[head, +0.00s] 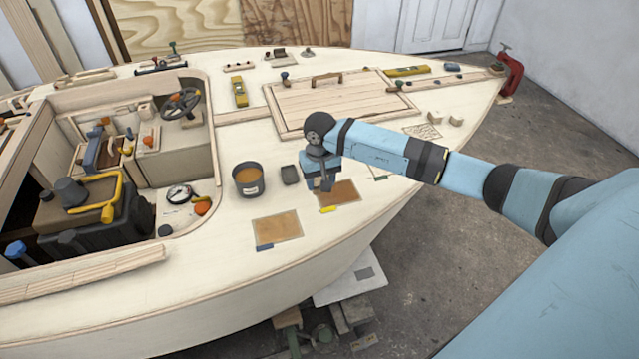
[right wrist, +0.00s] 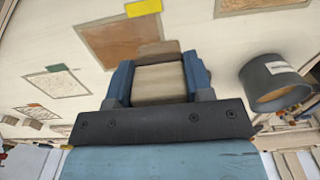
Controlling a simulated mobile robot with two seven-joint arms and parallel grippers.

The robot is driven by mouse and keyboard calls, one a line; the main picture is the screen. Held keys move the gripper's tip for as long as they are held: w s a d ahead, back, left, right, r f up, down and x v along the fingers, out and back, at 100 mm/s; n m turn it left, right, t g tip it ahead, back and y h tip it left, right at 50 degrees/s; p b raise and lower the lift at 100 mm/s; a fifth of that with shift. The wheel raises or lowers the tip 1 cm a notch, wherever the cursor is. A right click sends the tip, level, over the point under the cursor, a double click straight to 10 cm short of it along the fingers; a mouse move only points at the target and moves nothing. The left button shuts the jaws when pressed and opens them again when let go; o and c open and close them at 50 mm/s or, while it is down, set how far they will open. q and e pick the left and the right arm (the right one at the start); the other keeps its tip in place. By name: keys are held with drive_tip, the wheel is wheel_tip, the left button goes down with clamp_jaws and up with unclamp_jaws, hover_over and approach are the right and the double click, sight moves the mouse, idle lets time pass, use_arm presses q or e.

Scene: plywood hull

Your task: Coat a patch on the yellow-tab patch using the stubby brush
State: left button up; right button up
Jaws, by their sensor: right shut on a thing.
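The yellow-tab patch (head: 342,190) is a brown rectangle on the pale deck, with a yellow tab (head: 328,209) at its near edge. It also shows in the right wrist view (right wrist: 112,40). My right gripper (head: 322,184) is over the patch's far left part and hides some of it. It is shut on a tan block-like thing (right wrist: 160,85), seemingly the stubby brush, whose browner end (right wrist: 165,52) points toward the deck near the patch. I cannot tell whether that end touches. A dark pot (head: 248,185) of amber liquid stands left of the gripper. My left gripper is out of view.
A blue-tab patch (head: 278,228) lies at the near left. A small dark dish (head: 290,175) sits between pot and gripper. A raised hatch (head: 340,100) with a handle lies beyond. The open cockpit with black toolbox (head: 105,225) is at left. The deck's curved edge is close by.

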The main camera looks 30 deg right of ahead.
drive_tip(key=shift+r+p, duration=0.5)
drive_tip(key=shift+r, duration=1)
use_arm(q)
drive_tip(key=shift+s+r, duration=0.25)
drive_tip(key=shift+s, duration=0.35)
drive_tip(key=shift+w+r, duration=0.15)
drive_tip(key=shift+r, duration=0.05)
